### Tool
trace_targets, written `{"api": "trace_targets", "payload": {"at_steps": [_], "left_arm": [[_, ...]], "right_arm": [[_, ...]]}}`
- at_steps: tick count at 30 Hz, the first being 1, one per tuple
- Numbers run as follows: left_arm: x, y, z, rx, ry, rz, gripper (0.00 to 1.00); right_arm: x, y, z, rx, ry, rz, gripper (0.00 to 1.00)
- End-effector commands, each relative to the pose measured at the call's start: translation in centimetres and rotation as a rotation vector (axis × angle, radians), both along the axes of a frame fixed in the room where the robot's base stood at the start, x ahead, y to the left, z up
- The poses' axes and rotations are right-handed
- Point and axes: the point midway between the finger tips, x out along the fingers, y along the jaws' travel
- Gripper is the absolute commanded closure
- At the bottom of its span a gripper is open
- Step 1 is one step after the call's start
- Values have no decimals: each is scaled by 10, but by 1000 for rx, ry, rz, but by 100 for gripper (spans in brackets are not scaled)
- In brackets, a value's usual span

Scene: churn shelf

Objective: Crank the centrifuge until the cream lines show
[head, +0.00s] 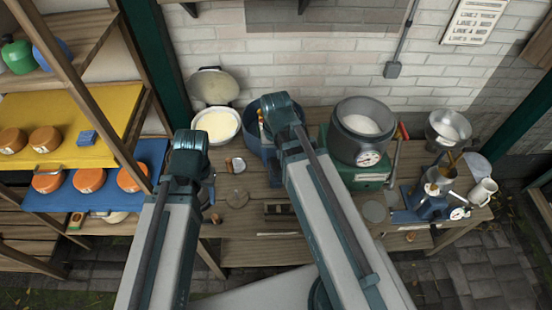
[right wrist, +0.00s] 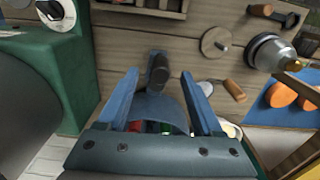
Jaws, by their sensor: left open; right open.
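The centrifuge appears to be the blue round-walled device (head: 253,132) at the back of the bench. My right gripper (head: 281,112) is over it and hides much of it. Behind the gripper body, red (right wrist: 166,128) and green (right wrist: 136,126) pieces show inside the blue wall. I cannot tell whether the fingers touch anything. My left gripper (head: 188,160) is open over the bench's left end; its fingertips are mostly hidden. No cream lines are visible.
A cream-filled bowl (head: 217,124) stands left. A disc (head: 237,198) lies in front. Shelves with orange cheeses (head: 88,180) stand at far left.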

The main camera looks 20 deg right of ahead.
Motion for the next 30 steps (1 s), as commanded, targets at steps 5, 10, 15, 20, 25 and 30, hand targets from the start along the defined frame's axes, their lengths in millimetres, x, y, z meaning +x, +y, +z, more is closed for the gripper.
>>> {"api": "trace_targets", "payload": {"at_steps": [5, 10, 15, 20, 25, 30], "left_arm": [[0, 0, -16, 1, 0, -3, 50], [0, 0, -27, 1, 0, -5, 50], [0, 0, -30, 1, 0, -5, 50], [0, 0, -32, 1, 0, -4, 50], [0, 0, -36, 1, 0, -4, 50], [0, 0, -37, 1, 0, -4, 50]], "right_arm": [[0, 0, -16, 0, 0, 0, 32], [0, 0, -27, 0, 0, 0, 32], [0, 0, -30, 0, 0, 0, 32], [0, 0, -32, 0, 0, 0, 32], [0, 0, -36, 0, 0, 0, 32], [0, 0, -37, 0, 0, 0, 32]]}}
